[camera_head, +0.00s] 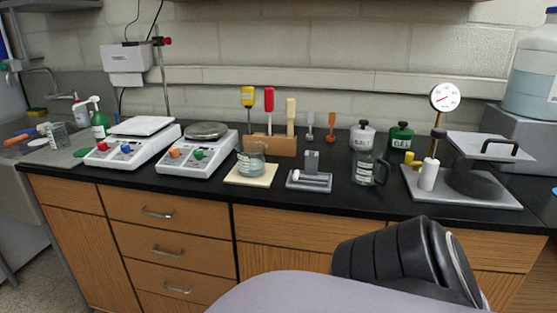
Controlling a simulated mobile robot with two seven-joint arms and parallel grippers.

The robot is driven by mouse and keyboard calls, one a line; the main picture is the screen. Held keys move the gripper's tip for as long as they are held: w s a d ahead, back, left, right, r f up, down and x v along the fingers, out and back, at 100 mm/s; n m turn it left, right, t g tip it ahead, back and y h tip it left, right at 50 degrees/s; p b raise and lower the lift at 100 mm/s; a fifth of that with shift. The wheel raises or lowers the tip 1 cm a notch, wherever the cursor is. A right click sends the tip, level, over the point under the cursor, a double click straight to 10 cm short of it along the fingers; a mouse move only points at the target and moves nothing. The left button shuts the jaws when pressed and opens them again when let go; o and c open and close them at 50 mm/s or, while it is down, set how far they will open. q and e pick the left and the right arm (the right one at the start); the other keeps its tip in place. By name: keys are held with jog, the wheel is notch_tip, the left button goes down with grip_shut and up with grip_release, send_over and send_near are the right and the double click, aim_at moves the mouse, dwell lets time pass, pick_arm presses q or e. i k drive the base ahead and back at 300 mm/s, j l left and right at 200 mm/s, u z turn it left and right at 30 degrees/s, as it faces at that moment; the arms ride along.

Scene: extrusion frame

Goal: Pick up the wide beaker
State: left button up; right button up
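A wide, low glass beaker (251,161) stands upright on a pale yellow square pad (251,179) on the black worktop. It seems to hold some pale blue-grey liquid. A second clear glass beaker (58,136) stands far left near the sink and looks smaller. A grey and black arm part of mine crosses the bottom right, in front of the drawers. Neither of my grippers is in view.
Two white hotplates (198,154) stand left of the beaker. Behind it is a wooden rack (270,144) with upright tools. To the right are a small grey scale-like device (309,180), a labelled glass jar (366,171) and a gauge stand (466,190). The front edge strip is clear.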

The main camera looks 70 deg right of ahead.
aim_at(252, 159)
jog(key=z, duration=2)
jog(key=i+l+z, duration=0.15)
jog(key=z, duration=0.15)
jog(key=i, duration=0.05)
